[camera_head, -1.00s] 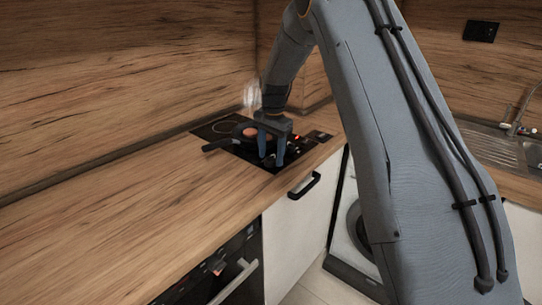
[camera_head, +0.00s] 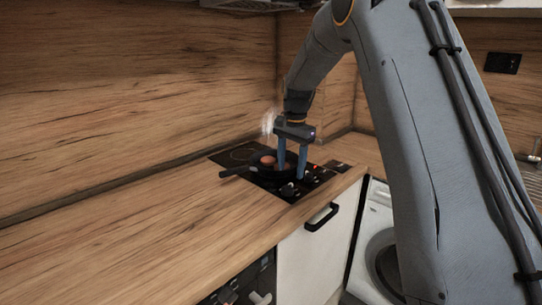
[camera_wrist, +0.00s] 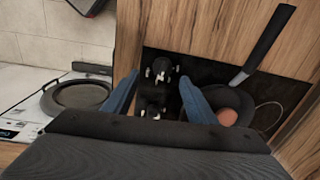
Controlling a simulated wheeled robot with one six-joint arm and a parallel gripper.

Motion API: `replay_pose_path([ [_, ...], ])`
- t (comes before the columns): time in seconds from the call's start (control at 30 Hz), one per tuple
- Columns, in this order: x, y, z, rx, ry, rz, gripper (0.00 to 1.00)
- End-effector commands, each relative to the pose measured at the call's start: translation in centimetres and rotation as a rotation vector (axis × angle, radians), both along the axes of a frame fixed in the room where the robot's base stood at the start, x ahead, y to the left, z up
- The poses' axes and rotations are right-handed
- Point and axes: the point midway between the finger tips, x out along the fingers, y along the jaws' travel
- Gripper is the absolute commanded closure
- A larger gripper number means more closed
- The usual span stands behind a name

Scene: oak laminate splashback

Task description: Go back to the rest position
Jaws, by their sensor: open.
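My gripper (camera_head: 291,172) is open and empty above the front part of the black hob (camera_head: 238,154), fingers pointing down. In the wrist view, its two blue fingers (camera_wrist: 160,82) stand apart on either side of the hob's control knobs (camera_wrist: 154,107). The gap between fingertips and knobs is hard to judge. A dark pan (camera_wrist: 243,111) with a long handle sits on the hob beside the right finger in that view. A reddish-brown round item (camera_wrist: 228,116) lies in it and also shows in the head view (camera_head: 268,160).
A red light (camera_head: 314,168) glows on the hob. Pale steam (camera_head: 268,123) rises near the wooden splashback. The wooden counter (camera_head: 130,230) to the left is clear. A white front-loading washing machine (camera_head: 377,235) stands below at the right, and a range hood (camera_head: 250,5) hangs above.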

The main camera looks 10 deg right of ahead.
Motion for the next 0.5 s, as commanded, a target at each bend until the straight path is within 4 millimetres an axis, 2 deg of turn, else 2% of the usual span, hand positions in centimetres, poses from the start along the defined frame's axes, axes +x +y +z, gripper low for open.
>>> replay_pose_path([
  [0.17, -5.5, 0.1, -0.6, -0.016, -0.009, 0.156, 0.48],
  [0.37, -14.9, 0.3, -2.2, -0.042, -0.026, 0.417, 0.48],
  [0.5, -22.2, 0.3, -3.7, -0.060, -0.037, 0.598, 0.48],
])
